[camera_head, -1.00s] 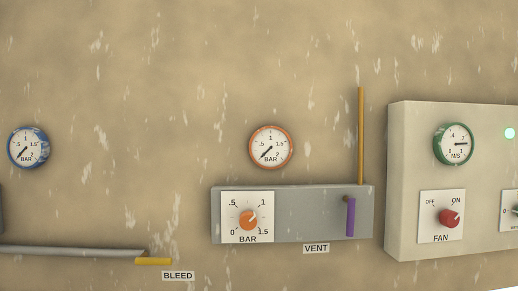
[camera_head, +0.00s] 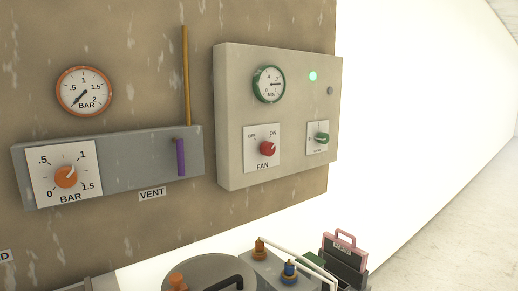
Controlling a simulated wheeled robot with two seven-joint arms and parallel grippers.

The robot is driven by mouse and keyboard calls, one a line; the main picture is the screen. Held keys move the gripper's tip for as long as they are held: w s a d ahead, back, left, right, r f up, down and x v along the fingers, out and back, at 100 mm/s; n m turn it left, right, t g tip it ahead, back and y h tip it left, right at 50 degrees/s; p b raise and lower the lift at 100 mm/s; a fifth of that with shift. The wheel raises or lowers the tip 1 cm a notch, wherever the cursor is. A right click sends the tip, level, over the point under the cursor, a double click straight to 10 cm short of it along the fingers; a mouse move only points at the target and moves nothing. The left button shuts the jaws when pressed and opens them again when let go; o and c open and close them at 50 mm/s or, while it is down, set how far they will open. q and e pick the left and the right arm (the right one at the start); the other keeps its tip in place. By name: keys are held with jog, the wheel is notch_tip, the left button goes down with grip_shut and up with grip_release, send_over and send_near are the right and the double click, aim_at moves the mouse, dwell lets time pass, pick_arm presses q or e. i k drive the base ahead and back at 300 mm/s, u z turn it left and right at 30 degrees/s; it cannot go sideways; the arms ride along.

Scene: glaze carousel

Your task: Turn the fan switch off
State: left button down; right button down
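The fan switch is a red knob (camera_head: 267,148) on a white plate (camera_head: 252,158) marked OFF at upper left, ON at upper right and FAN below. Its pointer is small in the camera_head view and seems to lean to the ON side. The plate is on a pale grey box (camera_head: 228,120) on the wall. Above it a green-rimmed M/S gauge (camera_head: 269,84) has its needle pointing right, and a green lamp (camera_head: 313,76) is lit. Neither of my grippers is in view.
A second plate with a green knob (camera_head: 321,138) is right of the fan switch. Left are an orange BAR knob (camera_head: 66,176), an orange-rimmed gauge (camera_head: 84,91) and a purple vent lever (camera_head: 181,157). Below stand a round lid (camera_head: 205,272) and a pink-handled case (camera_head: 345,240).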

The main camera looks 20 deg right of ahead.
aim_at(267, 148)
jog(key=u, duration=0.45)
jog(key=k, duration=1.05)
jog(key=z, duration=0.45)
jog(key=i, duration=1.35)
jog(key=u, duration=0.55)
